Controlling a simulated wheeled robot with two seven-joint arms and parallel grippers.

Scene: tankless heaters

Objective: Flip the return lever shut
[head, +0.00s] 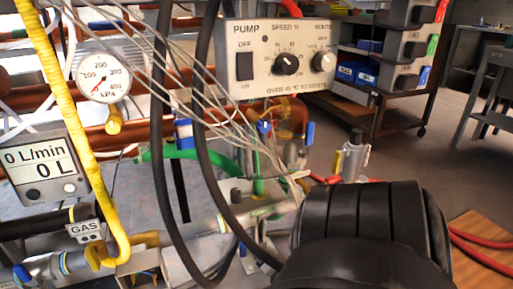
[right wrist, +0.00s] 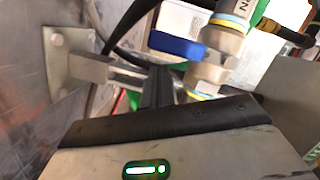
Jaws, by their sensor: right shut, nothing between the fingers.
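In the right wrist view a blue lever handle (right wrist: 177,45) sits on a silver valve body (right wrist: 207,75). A label on the pipe above (right wrist: 238,14) is cut off, with only an "N" readable, so I cannot confirm it is the return lever. My right gripper (right wrist: 157,80) is shut and empty, its dark fingertips just below the blue handle in the picture; I cannot tell if they touch. In the head view my black right arm covers the lower right and its fingers are hidden. Small blue handles (head: 310,133) show beyond it. My left gripper is out of view.
A pump box (head: 277,60), pressure gauge (head: 103,78) and flow meter (head: 43,165) crowd the left and middle. A yellow gas pipe (head: 84,130), black hoses (head: 158,130) and loose white wires hang in front. A metal bracket (right wrist: 75,65) is beside my right fingers.

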